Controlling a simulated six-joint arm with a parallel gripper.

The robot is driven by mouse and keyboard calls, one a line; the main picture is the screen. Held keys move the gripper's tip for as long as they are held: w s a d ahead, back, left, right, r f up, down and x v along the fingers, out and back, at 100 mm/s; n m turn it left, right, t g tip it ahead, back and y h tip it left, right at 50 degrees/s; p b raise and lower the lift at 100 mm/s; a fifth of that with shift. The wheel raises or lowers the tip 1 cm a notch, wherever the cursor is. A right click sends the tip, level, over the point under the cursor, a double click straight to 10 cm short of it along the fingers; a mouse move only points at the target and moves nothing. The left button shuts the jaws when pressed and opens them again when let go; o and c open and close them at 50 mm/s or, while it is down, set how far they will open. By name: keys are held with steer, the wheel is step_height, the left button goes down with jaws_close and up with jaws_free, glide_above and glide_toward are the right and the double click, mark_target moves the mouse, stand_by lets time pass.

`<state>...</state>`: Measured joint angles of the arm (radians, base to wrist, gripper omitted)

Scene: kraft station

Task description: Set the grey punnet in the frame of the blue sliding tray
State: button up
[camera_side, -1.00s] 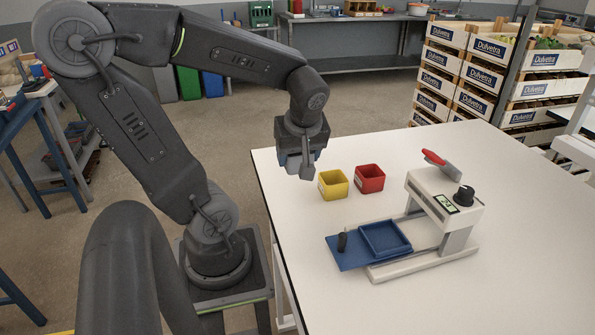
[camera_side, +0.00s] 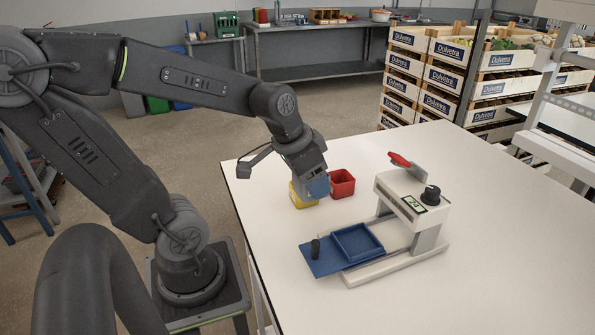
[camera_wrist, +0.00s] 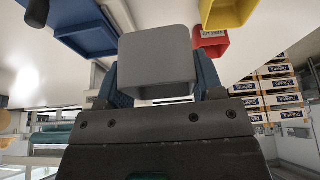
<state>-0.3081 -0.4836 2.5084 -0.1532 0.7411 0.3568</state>
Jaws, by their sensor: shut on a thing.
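My gripper (camera_side: 320,188) is shut on the grey punnet (camera_wrist: 158,58), which shows large between the blue fingers in the wrist view. In the side view the gripper is tilted and the fingers mostly hide the punnet. The gripper stands in front of the yellow and red punnets, up and left of the blue sliding tray in the picture. The blue sliding tray (camera_side: 326,262) is pulled out from the white sealing machine, with its raised square frame (camera_side: 359,243) empty. The tray also shows at the upper left of the wrist view (camera_wrist: 82,38).
A yellow punnet (camera_side: 299,200), partly hidden by my gripper, and a red punnet (camera_side: 342,182) stand on the white table (camera_side: 500,250). A black knob (camera_side: 316,247) stands on the tray. The table's right side is clear.

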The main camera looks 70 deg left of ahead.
steer(key=w+d+m+g+h, duration=0.1)
steer(key=w+d+m+h, duration=0.3)
steer(key=m, duration=0.5)
steer(key=r+m+g, duration=0.1)
steer(key=m+g, duration=0.3)
steer(key=m, duration=0.5)
glide_above(359, 249)
steer(key=a, duration=0.1)
steer(key=shift+m+h, duration=0.3)
steer(key=shift+w+a+f, duration=0.1)
steer(key=shift+f, duration=1.3)
steer(key=shift+a+f, duration=0.1)
steer(key=shift+f, duration=1.3)
steer(key=shift+f, duration=0.25)
steer(key=shift+f, duration=0.4)
steer(key=o, duration=1)
